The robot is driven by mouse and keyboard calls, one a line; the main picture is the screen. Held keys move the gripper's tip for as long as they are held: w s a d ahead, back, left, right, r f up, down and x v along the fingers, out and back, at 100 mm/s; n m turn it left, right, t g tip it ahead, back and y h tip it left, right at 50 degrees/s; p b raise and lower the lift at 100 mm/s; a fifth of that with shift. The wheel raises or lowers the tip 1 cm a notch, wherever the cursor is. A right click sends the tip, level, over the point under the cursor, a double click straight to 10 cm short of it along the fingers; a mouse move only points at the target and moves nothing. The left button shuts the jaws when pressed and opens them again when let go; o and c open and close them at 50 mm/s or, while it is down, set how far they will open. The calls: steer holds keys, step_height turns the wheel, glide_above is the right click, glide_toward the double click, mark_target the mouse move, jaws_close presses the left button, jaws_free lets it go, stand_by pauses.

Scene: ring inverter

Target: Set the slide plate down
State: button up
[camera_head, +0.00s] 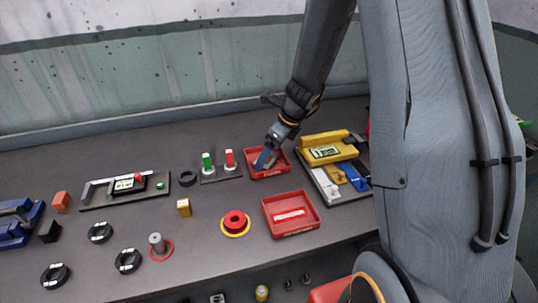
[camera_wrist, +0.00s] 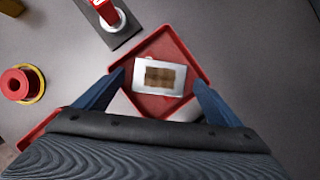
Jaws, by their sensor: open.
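In the wrist view, a white plate (camera_wrist: 144,88) with a brown patch in its middle lies in a red tray (camera_wrist: 181,48). It looks like the slide plate. My gripper (camera_wrist: 157,82) is open, with one blue finger on each side of the plate and a gap to each. In the head view, my gripper (camera_head: 265,158) points down over the same small red tray (camera_head: 284,170) at the back of the bench. It hides most of the tray's inside there. Other white shapes show at the tray's near end, partly hidden by my wrist.
A second red tray (camera_head: 309,228) holding a white strip lies in front. A stand with green and red pieces (camera_head: 221,177) is left of the rear tray, and a yellow device (camera_head: 327,150) is to its right. A red ring on a yellow base (camera_head: 235,223) stands nearer.

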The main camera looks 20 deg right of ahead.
steer(key=v, duration=1)
steer(key=s+a+n+g+h, duration=0.1)
steer(key=s+a+n, duration=0.1)
steer(key=s+n, duration=0.7)
steer(key=s+a+f+n+h, duration=0.1)
steer(key=s+a+n+h, duration=0.1)
steer(key=s+n, duration=0.8)
steer(key=shift+s+f+n+g+b, duration=0.25)
steer(key=shift+n+g+b, duration=0.15)
steer(key=shift+n, duration=3.6)
steer(key=shift+w, duration=0.1)
